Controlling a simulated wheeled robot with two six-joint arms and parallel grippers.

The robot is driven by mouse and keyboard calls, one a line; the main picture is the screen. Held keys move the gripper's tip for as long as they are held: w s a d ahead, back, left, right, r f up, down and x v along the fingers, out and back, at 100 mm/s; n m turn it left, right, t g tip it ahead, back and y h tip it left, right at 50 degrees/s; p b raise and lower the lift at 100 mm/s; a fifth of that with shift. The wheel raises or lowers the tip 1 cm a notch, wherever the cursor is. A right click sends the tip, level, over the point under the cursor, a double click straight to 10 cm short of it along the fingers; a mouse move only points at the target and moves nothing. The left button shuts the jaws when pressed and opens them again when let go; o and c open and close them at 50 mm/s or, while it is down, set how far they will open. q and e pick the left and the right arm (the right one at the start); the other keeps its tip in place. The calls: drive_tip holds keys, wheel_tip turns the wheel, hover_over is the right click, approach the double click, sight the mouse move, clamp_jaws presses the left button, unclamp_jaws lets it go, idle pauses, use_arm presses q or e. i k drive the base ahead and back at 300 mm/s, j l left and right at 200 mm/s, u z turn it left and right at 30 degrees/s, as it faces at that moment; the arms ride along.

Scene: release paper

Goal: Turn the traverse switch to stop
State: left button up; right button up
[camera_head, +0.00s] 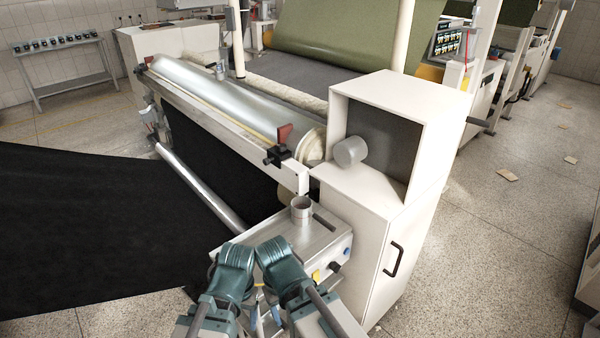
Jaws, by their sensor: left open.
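A metal control box (310,240) stands out from the front of the machine. Its right-hand face carries a yellow switch (316,276), a dark knob (335,267) and a blue knob (344,251). They are small, and I cannot read labels or tell which is the traverse switch or how it is set. My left gripper (238,257) is open at the bottom middle, left of the box's controls. My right gripper (271,253) is close beside it, in front of the box; its fingers cannot be made out. Neither visibly touches a switch.
A white cabinet (390,230) with a black handle (393,259) stands right of the box. A metal cup (301,209) sits on the box. A long roller (225,95) and black fabric (90,225) lie to the left. The floor (480,250) on the right is mostly clear.

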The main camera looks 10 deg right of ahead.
sight(335, 265)
drive_tip(key=k+l+z, duration=0.15)
drive_tip(key=z, duration=0.3)
drive_tip(key=k+l+z, duration=0.1)
drive_tip(key=z, duration=0.3)
drive_tip(key=l+z, duration=0.25)
drive_tip(key=z, duration=0.2)
drive_tip(key=k, duration=0.05)
